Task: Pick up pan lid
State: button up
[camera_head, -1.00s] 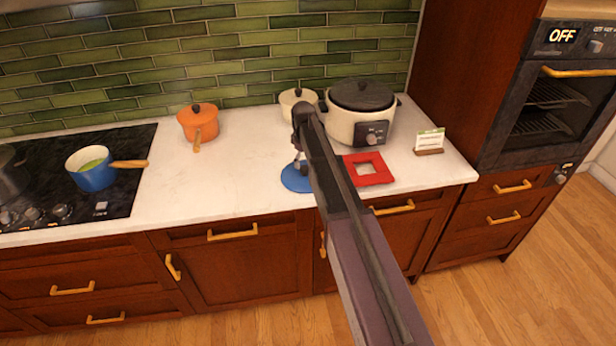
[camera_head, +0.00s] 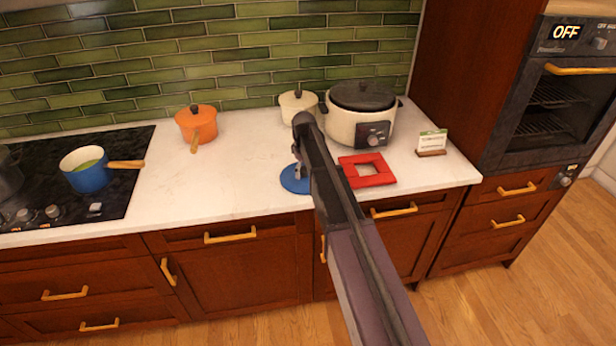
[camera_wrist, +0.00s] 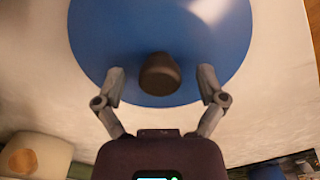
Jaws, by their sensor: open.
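The blue pan lid (camera_head: 292,181) lies flat on the white counter, near its front edge, partly hidden by my arm in the head view. In the wrist view the blue lid (camera_wrist: 160,35) fills the upper middle, and its dark knob (camera_wrist: 160,74) stands up from it. My gripper (camera_wrist: 161,84) is open, with one finger on each side of the knob and a gap on both sides. The fingertips appear over the near part of the lid. In the head view my gripper (camera_head: 297,168) is mostly hidden behind my arm.
A red square trivet (camera_head: 381,177) lies just right of the lid. Behind stand a slow cooker (camera_head: 343,128) and a cream pot (camera_head: 292,101). An orange pot (camera_head: 200,128) is at left, a blue saucepan (camera_head: 90,178) on the cooktop. Counter (camera_head: 235,165) left of the lid is clear.

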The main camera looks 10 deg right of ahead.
grip_shut()
dwell(0.3)
jog(key=shift+r, duration=0.15)
notch_tip(320, 180, up, 3)
jog(key=p, duration=0.3)
jog(key=s+a+r+p, duration=0.1)
jog(key=s+a, duration=0.1)
jog(key=s, duration=0.5)
jog(key=s+a+p, duration=0.1)
jog(key=s+a, duration=0.2)
jog(key=s, duration=0.5)
jog(key=shift+a+r, duration=0.3)
jog(key=shift+r, duration=0.05)
jog(key=shift+d, duration=0.2)
